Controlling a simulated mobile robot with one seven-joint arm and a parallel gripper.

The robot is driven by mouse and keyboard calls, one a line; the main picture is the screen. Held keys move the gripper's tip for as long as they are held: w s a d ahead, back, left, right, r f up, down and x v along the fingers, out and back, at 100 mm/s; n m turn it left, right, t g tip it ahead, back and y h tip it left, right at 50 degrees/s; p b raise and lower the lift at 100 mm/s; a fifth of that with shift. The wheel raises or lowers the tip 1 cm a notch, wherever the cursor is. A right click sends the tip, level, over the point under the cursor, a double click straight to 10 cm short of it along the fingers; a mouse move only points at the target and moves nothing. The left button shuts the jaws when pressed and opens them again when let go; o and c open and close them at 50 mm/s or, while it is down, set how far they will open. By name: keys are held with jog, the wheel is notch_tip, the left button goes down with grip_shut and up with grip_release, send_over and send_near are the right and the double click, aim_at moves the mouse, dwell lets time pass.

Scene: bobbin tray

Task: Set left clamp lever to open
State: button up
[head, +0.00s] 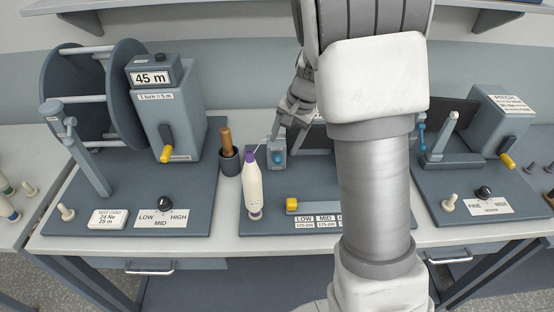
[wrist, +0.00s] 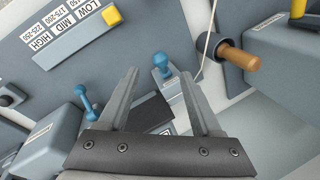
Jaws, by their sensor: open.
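The left clamp lever (head: 278,142) is a small blue lever with a round knob on a grey block, at the back of the middle board. It also shows in the wrist view (wrist: 162,62), where it lies between and just beyond my fingertips. My gripper (wrist: 158,76) is open and empty, with one finger on each side of the lever's line. I cannot tell whether a finger touches it. In the head view my gripper (head: 277,136) points down at the clamp, and my arm hides part of the middle board. A second blue lever (wrist: 85,97) stands to the left in the wrist view.
A cup with a wooden-handled tool (head: 227,150) stands left of the clamp. A white bobbin with a purple tip (head: 252,185) stands in front, its thread running toward the clamp. A yellow-knobbed slider (head: 292,203) is nearby. A reel stand (head: 95,100) is at left.

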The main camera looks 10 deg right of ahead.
aim_at(279, 156)
jog(key=x, duration=0.8)
jog(key=shift+f, duration=0.4)
grip_shut()
dwell(0.9)
